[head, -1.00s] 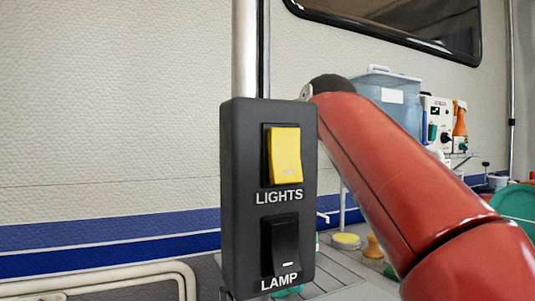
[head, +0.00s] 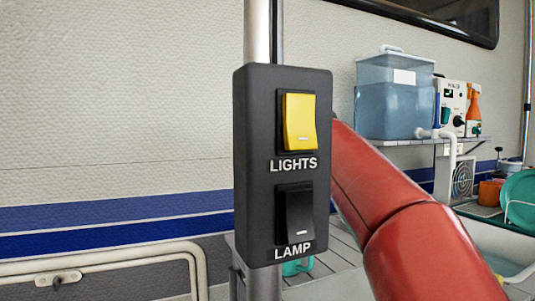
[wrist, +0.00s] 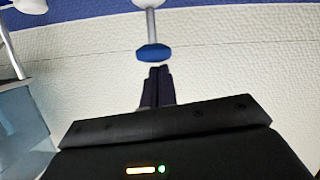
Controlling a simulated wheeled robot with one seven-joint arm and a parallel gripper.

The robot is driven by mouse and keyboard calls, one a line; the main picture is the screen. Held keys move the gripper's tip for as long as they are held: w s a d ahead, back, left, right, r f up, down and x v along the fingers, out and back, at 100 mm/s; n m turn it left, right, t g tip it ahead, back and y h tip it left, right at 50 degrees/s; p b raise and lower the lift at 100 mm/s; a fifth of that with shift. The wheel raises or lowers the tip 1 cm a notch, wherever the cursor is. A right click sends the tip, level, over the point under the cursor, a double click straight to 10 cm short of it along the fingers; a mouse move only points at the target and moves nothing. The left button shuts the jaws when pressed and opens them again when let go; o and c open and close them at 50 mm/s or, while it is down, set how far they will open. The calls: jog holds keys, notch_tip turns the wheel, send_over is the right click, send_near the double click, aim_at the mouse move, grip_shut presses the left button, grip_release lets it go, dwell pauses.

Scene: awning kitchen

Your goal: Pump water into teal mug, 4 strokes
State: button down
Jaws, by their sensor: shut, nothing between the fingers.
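A teal piece (head: 297,266) shows low behind the switch panel in the head view; it may be the teal mug, mostly hidden. A clear blue water tank (head: 395,98) stands on a shelf, with a white tap-like pipe (head: 440,133) at its right. In the wrist view, a blue knob (wrist: 153,53) on a pale rod lies just beyond my fingertips, apparently apart from them. My gripper (wrist: 158,72) is shut and empty. In the head view the switch panel hides it, and only my red arm shows.
A black switch panel (head: 285,232) on a pole (head: 257,32) blocks the middle of the head view. A control box (head: 452,99), an orange bottle (head: 473,112) and a teal plate (head: 518,196) are at the right. A slatted counter (head: 335,262) lies behind the panel.

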notch_tip(320, 180, down, 4)
jog(key=b, duration=0.3)
jog(key=shift+r, duration=0.1)
jog(key=v, duration=0.8)
jog(key=shift+b, duration=0.4)
jog(key=shift+a+r, duration=0.1)
